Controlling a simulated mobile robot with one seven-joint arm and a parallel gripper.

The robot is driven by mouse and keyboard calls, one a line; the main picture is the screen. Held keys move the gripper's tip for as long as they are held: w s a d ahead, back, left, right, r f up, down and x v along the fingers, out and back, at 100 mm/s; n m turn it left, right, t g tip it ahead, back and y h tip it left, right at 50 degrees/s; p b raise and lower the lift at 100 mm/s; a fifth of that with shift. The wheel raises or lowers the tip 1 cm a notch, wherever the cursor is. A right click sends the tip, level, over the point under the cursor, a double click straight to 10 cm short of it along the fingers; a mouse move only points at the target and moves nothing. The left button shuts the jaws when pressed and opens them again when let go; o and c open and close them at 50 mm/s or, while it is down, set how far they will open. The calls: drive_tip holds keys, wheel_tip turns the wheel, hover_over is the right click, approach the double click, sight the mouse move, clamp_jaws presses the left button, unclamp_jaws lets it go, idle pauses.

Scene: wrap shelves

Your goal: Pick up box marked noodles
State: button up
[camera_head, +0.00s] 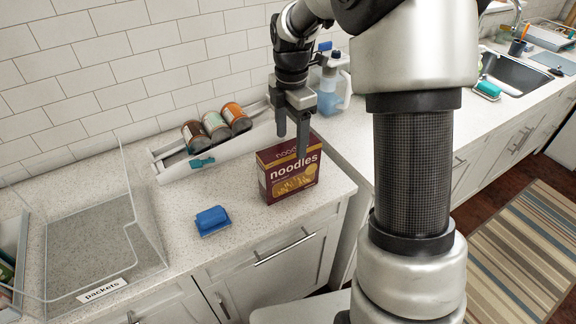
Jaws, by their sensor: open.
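The noodles box (283,186) is dark red with white "noodles" lettering and a yellow picture of food. It stands upright on the speckled countertop near its front right corner. My gripper (292,146) is open and points down at the top of the box. One finger shows at the box's back left top edge and the other overlaps the front face near the lettering. Whether either finger touches the box cannot be told. The top right part of the box is partly hidden by the gripper.
A blue sponge-like item (212,220) lies to the front left. A clear bin (150,262) labelled "packets" stands at the left. A blue jug (331,92) and the sink (508,76) are farther right.

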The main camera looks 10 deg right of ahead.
sight(291, 148)
wheel_tip(291, 148, down, 6)
drive_tip(key=shift+f, duration=0.25)
drive_tip(key=shift+w+a+f+p, duration=0.1)
drive_tip(key=shift+w+f+p, duration=0.05)
drive_tip(key=shift+f, duration=1.2)
drive_tip(key=shift+w+f+p, duration=0.1)
drive_tip(key=shift+f+p, duration=0.05)
drive_tip(key=shift+f, duration=1.15)
drive_tip(key=shift+r, duration=0.1)
drive_tip(key=c, duration=1.4)
